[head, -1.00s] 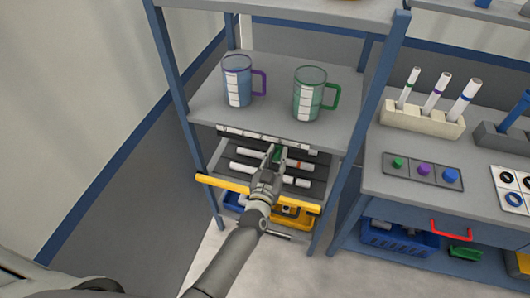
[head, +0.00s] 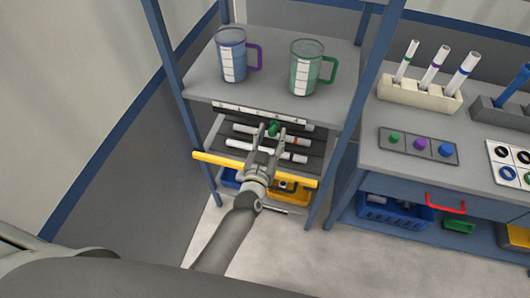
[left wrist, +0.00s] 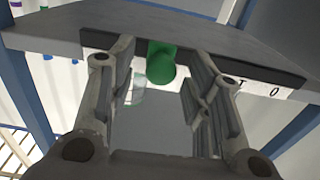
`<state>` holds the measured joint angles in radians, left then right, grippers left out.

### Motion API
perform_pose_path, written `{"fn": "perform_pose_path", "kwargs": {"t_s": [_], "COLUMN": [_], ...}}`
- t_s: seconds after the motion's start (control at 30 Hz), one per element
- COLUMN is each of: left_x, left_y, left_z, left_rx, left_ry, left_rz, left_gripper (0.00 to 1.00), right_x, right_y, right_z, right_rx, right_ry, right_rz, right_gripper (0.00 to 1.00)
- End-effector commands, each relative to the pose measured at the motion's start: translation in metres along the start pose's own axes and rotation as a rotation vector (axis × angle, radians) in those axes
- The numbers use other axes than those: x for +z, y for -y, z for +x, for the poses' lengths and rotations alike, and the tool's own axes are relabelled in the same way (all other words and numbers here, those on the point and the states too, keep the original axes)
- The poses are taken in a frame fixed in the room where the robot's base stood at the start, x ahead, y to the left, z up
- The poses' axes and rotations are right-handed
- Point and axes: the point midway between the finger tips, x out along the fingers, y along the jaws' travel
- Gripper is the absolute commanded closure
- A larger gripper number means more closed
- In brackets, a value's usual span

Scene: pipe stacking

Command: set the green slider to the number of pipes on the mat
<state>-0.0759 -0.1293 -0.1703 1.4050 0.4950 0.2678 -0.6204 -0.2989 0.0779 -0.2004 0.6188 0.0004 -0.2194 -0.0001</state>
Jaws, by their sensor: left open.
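The green slider (head: 273,128) is a small knob on a white scale strip (head: 235,110) along the front edge of the shelf. My left gripper (head: 271,137) is open, with a fingertip on either side of the slider and gaps between. In the left wrist view the slider (left wrist: 161,62) shows between the spread fingers (left wrist: 163,75). A 0 and probably a 1 are readable on the strip at the right; my fingers hide part of the rest. White pipes (head: 240,142) lie on the dark mat (head: 317,148) in the pulled-out drawer below, partly covered by my gripper.
The drawer's yellow handle (head: 215,160) crosses under my left arm. A purple-handled mug (head: 232,58) and a green-handled mug (head: 306,68) stand on the shelf above. A blue post (head: 355,115) is close on the right. Blue and yellow bins sit below.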

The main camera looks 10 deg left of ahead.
Motion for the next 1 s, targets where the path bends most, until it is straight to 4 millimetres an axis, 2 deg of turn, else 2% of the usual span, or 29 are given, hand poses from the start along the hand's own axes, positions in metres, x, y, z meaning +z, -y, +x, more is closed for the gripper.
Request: {"fn": "perform_pose_path", "kwargs": {"t_s": [0.3, 0.5, 0.67, 1.0], "left_x": [0.001, 0.000, 0.000, 0.000], "left_y": [0.000, 0.000, 0.000, 0.000], "left_z": [-0.065, -0.091, -0.100, -0.101], "left_rx": [0.000, 0.000, 0.000, 0.000], "left_ry": [0.003, 0.001, 0.000, 0.000], "left_rz": [0.001, 0.001, 0.002, 0.001], "left_gripper": [0.54, 0.54, 0.54, 0.54], "right_x": [0.001, 0.001, 0.001, 0.001], "right_y": [-0.001, -0.002, -0.002, -0.001], "right_z": [0.000, 0.000, 0.000, 0.000], "right_rx": [0.002, 0.002, 0.002, 0.002], "right_ry": [0.001, 0.001, 0.001, 0.001], "right_rz": [0.000, -0.001, -0.001, -0.001], "right_gripper": [0.16, 0.16, 0.16, 0.16]}}
